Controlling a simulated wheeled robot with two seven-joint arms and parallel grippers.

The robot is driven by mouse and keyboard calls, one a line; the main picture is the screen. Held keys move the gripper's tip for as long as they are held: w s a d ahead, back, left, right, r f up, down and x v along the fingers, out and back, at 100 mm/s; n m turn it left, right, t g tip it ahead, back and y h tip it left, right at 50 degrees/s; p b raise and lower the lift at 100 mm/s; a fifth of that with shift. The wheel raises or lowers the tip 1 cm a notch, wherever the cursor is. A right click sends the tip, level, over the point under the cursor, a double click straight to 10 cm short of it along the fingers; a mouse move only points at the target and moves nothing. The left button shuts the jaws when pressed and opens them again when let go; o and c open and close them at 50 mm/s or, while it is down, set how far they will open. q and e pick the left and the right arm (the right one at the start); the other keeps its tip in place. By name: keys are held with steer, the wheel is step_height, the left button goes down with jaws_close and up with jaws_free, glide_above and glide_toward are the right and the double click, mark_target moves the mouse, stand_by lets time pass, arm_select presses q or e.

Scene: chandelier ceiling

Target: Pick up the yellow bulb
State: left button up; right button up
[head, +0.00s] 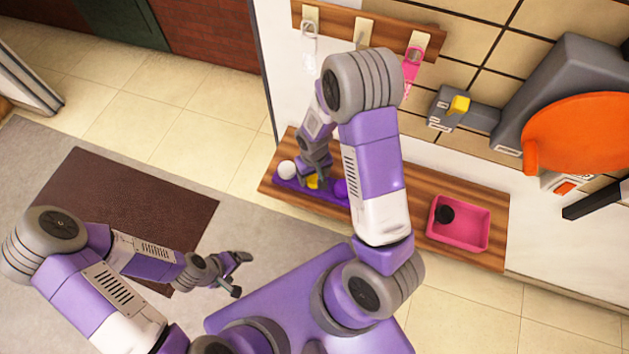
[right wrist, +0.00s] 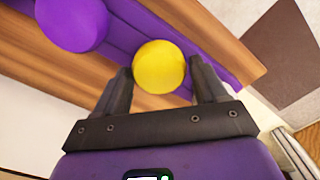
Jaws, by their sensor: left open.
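The yellow bulb (head: 312,182) sits in the purple tray (head: 328,192) on the wooden shelf, between a white bulb (head: 287,169) and a purple bulb (head: 341,187). In the right wrist view the yellow bulb (right wrist: 159,67) lies between the two dark fingers of my right gripper (right wrist: 162,82). The fingers stand apart on either side of it, with small gaps showing. The purple bulb (right wrist: 72,22) is at the upper left there. My left gripper (head: 236,274) is open and empty, away from the shelf over the grey floor mat.
A pink bin (head: 470,212) with a black round object (head: 444,214) stands on the right part of the shelf (head: 413,190). Above are a hook rack (head: 385,29), a grey wall device (head: 460,112) and an orange disc (head: 580,135). The shelf is bare near the bin.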

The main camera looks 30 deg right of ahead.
steer(key=c, duration=0.7)
steer(key=shift+r, duration=0.1)
steer(key=shift+c, duration=0.2)
